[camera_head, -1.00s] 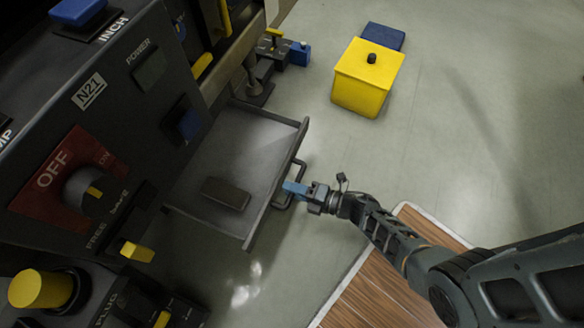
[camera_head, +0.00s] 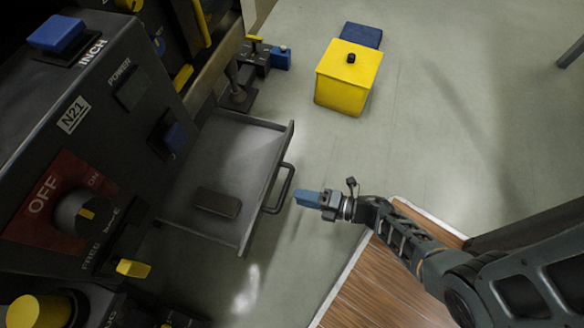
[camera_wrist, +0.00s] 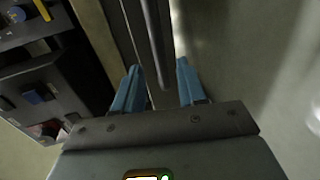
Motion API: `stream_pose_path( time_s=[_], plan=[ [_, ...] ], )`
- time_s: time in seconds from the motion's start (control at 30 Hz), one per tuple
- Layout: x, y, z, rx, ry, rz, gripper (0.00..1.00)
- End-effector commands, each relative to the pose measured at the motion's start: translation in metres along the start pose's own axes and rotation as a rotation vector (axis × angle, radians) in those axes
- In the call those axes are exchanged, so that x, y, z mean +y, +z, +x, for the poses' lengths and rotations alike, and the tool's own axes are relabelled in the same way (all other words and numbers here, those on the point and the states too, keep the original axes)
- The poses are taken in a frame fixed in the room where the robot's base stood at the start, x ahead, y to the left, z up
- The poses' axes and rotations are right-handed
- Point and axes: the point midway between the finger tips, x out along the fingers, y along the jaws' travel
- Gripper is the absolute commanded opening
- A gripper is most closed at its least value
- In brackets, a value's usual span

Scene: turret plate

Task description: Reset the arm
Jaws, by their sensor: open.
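My gripper (camera_head: 308,198) has blue fingers and is just right of the handle (camera_head: 281,188) of an open grey drawer (camera_head: 243,140). A clear gap shows between the fingers and the handle in the head view. In the wrist view my gripper (camera_wrist: 155,88) is open and empty, its two blue fingers apart. The handle bar (camera_wrist: 153,45) shows ahead, lined up with the space between the fingers. My arm reaches in from the lower right.
A dark block (camera_head: 218,202) lies in the drawer. The control panel (camera_head: 100,160) with knobs and switches stands left. A yellow box (camera_head: 347,82) and a blue box (camera_head: 361,35) stand on the floor beyond. Brown wooden boards (camera_head: 385,285) lie below my arm. Floor right of the drawer is clear.

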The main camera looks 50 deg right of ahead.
Motion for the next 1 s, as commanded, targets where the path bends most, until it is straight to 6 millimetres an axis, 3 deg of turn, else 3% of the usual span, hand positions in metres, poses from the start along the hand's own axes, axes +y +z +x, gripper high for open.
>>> stream_pose_path(
  time_s=[0.2, 0.8, 1.0],
  plan=[
    [0.0, 0.0, -0.013, 0.002, 0.0, -0.001, 0.41],
    [0.0, -0.001, -0.014, -0.002, 0.0, 0.002, 0.41],
    [0.018, -0.007, -0.039, -0.064, 0.007, 0.078, 0.41]
  ],
)
